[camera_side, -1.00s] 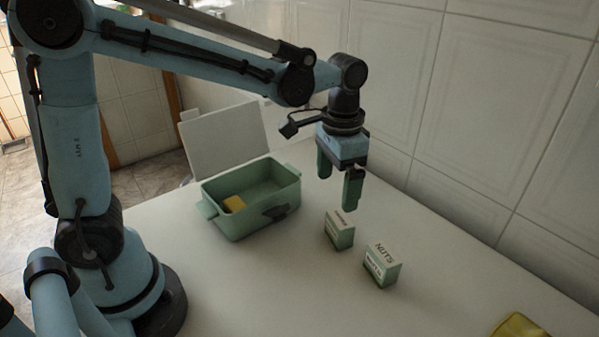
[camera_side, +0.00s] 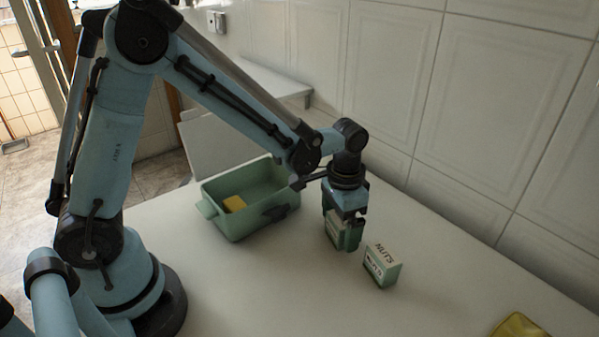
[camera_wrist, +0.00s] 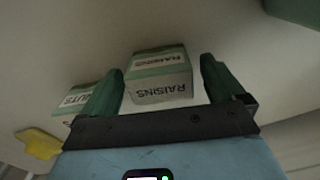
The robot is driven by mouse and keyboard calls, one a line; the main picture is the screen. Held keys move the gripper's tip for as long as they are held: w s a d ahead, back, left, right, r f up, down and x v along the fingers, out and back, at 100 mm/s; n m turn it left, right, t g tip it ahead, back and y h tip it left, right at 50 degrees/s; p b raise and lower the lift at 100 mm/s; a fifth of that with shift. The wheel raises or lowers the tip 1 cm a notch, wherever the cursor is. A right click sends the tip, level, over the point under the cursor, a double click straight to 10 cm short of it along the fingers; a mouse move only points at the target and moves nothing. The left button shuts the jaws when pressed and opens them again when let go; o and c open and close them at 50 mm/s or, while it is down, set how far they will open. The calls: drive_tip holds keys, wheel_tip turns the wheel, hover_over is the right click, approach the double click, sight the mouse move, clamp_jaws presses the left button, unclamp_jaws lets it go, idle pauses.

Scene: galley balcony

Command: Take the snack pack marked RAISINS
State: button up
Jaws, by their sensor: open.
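The RAISINS pack is a small white and green box (camera_wrist: 160,80). In the wrist view it sits between the two green fingers of my gripper (camera_wrist: 158,85), and its lettering reads RAISINS. The fingers are open, with a gap visible on each side of the box. In the side view my gripper (camera_side: 345,236) is down around this pack, which is mostly hidden by the fingers. The NUTS pack (camera_side: 382,265) is a similar box standing just to the right; it also shows at the left in the wrist view (camera_wrist: 76,101), partly behind a finger.
A yellow item (camera_side: 519,328) lies at the bottom right edge. A tiled wall runs behind the white table (camera_side: 270,295), whose front middle is clear.

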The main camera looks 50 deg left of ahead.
drive_tip(key=shift+f, duration=0.5)
drive_tip(key=c, duration=1)
drive_tip(key=shift+c, duration=0.2)
drive_tip(key=shift+r, duration=0.2)
